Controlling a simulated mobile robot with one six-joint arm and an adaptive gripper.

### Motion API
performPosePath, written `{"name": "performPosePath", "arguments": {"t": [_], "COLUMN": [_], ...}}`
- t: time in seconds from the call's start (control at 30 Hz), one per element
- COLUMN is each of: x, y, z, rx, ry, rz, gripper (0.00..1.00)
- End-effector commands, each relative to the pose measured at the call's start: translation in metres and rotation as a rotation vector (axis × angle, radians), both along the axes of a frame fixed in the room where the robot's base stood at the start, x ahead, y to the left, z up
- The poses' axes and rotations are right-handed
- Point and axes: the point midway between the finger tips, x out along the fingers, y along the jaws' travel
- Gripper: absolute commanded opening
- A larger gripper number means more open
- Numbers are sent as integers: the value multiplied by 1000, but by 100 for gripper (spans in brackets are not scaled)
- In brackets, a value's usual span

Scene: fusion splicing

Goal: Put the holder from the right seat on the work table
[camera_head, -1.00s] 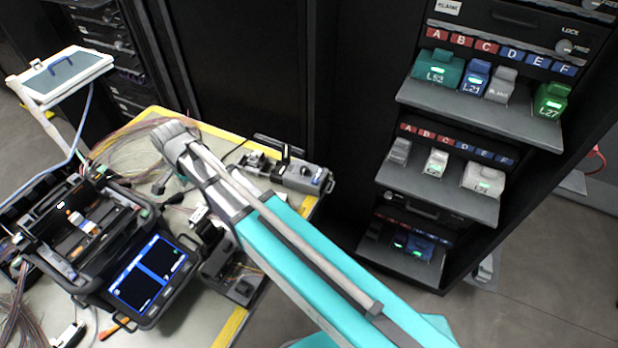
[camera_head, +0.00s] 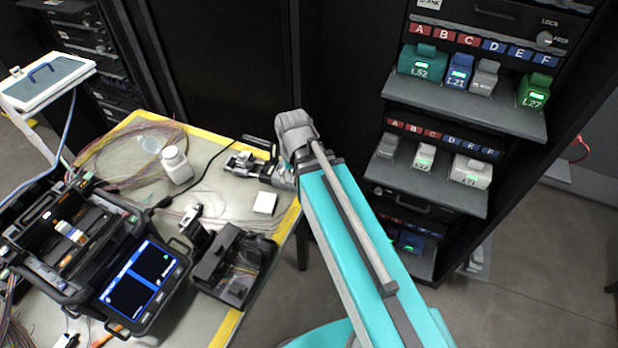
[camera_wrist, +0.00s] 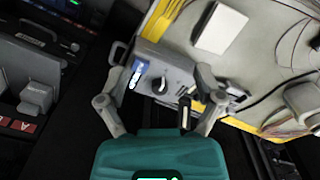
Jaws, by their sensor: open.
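The black splicer (camera_head: 145,282) stands on the work table (camera_head: 205,155) with its screen lit. Small white and orange pieces (camera_head: 70,233) sit in its open middle; they are too small to tell which is the holder in the right seat. My gripper (camera_wrist: 167,88) is open, its two fingers spread, with nothing between them in its grasp. In the wrist view it is above the table's edge, over a grey box with a black knob (camera_wrist: 158,85).
A white bottle (camera_head: 176,166), a white pad (camera_head: 264,203) and a black tray (camera_head: 234,265) stand on the table, with loose cables. A rack with shelves of labelled modules (camera_head: 465,105) stands to the right. The table has bare patches near its far edge.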

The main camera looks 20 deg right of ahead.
Motion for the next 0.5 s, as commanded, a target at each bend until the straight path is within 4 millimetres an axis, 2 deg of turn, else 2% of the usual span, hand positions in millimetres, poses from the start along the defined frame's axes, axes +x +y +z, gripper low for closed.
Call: {"name": "performPosePath", "arguments": {"t": [0.03,0.1,0.2,0.5], "x": [-8,-12,-17,-18], "y": [-11,-21,-30,-34], "z": [0,0,0,0], "rx": [0,0,0,0], "ry": [0,0,0,0], "rz": [16,43,70,84], "gripper": [85,85,85,85]}}
